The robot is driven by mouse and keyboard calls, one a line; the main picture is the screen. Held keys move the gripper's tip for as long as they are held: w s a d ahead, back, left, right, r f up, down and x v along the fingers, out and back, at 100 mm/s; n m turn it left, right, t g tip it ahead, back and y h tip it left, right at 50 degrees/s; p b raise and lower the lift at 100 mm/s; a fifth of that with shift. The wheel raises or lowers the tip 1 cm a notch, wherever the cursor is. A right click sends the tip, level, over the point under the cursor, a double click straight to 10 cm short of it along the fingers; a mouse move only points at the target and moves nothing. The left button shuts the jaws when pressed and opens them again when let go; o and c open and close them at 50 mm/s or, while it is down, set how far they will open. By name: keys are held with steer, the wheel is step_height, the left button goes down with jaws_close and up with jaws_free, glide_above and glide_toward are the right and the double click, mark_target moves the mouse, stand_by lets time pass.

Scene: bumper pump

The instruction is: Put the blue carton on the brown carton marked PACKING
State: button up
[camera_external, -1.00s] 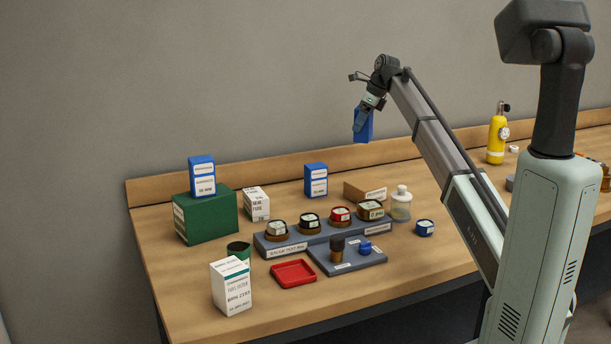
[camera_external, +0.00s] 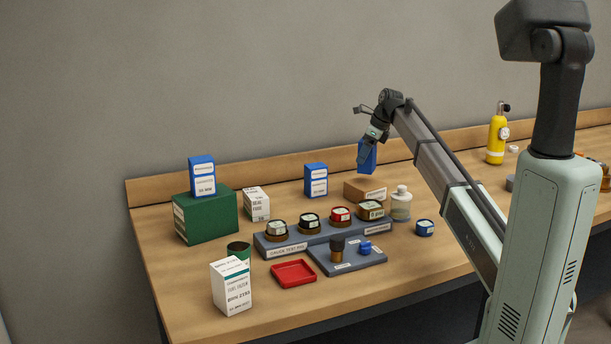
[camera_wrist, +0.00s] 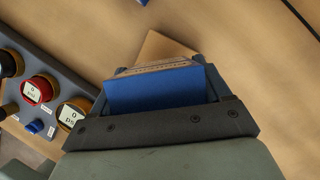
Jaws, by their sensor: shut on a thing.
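My gripper (camera_external: 369,143) is shut on a blue carton (camera_external: 367,157), held upright in the air. Below it on the table is the low brown carton (camera_external: 366,192) with a white label on its front; the label is too small to read. A gap shows between the two cartons in the external view. In the wrist view the blue carton (camera_wrist: 155,90) fills the space between the fingers, and part of the brown carton (camera_wrist: 165,47) shows beyond it. The rest of the brown carton is hidden there.
Two other blue cartons stand nearby, one on the table (camera_external: 316,180) and one on a green box (camera_external: 206,217). A grey rack of gauges (camera_external: 290,246) is in front of the brown carton. A capped bottle (camera_external: 400,205) stands close on its right.

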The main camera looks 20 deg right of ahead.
mark_target(365, 163)
steer(key=shift+f, duration=2)
steer(key=o, duration=1.1)
steer(key=shift+f, duration=0.1)
steer(key=v, duration=1.2)
